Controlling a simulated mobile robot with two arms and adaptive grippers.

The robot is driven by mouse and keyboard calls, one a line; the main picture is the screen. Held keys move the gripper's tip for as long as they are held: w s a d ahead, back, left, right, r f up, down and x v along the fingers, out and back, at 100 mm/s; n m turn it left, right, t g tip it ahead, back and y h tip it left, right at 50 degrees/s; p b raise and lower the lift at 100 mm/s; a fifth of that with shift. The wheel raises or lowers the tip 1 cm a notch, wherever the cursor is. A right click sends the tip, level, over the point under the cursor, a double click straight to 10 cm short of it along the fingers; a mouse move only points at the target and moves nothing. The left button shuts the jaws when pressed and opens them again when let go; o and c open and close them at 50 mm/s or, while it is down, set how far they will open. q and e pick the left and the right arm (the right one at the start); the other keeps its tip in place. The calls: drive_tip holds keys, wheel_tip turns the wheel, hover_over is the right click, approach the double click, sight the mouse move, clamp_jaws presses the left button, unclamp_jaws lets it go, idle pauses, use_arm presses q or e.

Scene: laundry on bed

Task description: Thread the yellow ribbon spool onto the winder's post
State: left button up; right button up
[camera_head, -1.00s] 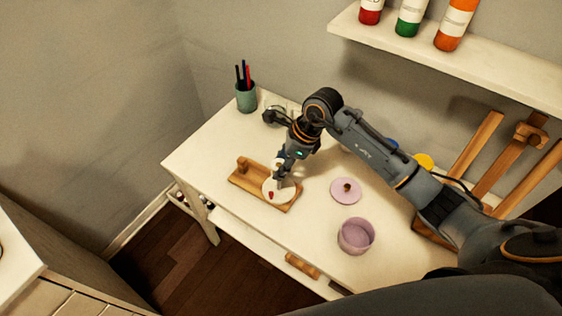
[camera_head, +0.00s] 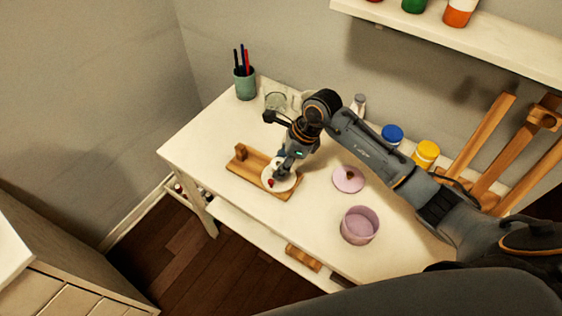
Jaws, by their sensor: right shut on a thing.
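The winder's wooden base (camera_head: 241,167) lies on the white table, with a short wooden upright (camera_head: 240,152) at its left end. A pale round disc (camera_head: 269,175) with a small red part (camera_head: 270,183) sits at its right part. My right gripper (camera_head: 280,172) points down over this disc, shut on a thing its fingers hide. I cannot make out a yellow ribbon spool, nor whether the held thing is around the post; the post is hidden too. My left gripper is not in view.
A pink pot (camera_head: 359,226) and a pink lid (camera_head: 348,180) stand right of the winder on the table (camera_head: 312,222). A green pen cup (camera_head: 245,84) is at the back left. Blue (camera_head: 392,134) and yellow (camera_head: 427,154) jars and a wooden easel (camera_head: 497,160) are at the right.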

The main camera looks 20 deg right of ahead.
drive_tip(key=o, duration=0.9)
drive_tip(key=shift+o, duration=0.2)
drive_tip(key=v, duration=1.2)
drive_tip(key=shift+f, duration=0.1)
